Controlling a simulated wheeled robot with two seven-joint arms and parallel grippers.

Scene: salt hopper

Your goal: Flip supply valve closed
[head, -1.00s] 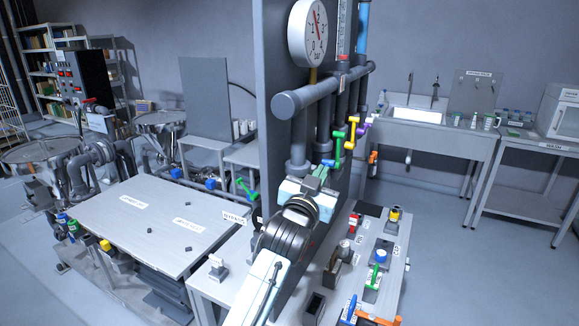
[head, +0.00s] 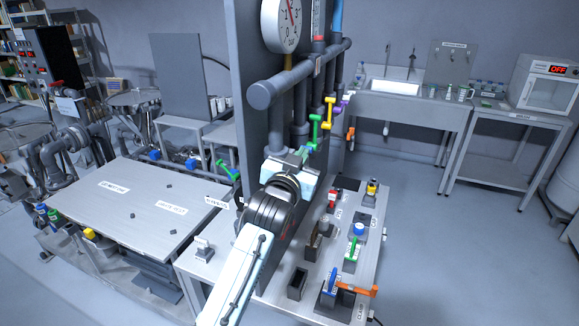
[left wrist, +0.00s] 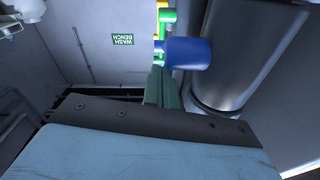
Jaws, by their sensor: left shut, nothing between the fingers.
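I cannot read which one is the supply valve. My left gripper (head: 304,155) is shut and empty, just below and left of the green handle. In the left wrist view, the shut fingers (left wrist: 161,84) are close to a blue cylindrical part (left wrist: 188,53), with the green handle (left wrist: 167,16) beyond it. Whether the fingers touch the blue part is unclear. My right gripper is not in view.
A pressure gauge (head: 282,25) and a thick horizontal pipe (head: 300,72) are above my left gripper. A bench (head: 300,262) with small coloured valves and fittings stands below right. A tall grey panel (head: 243,95) is at the left. Floor at the right is clear.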

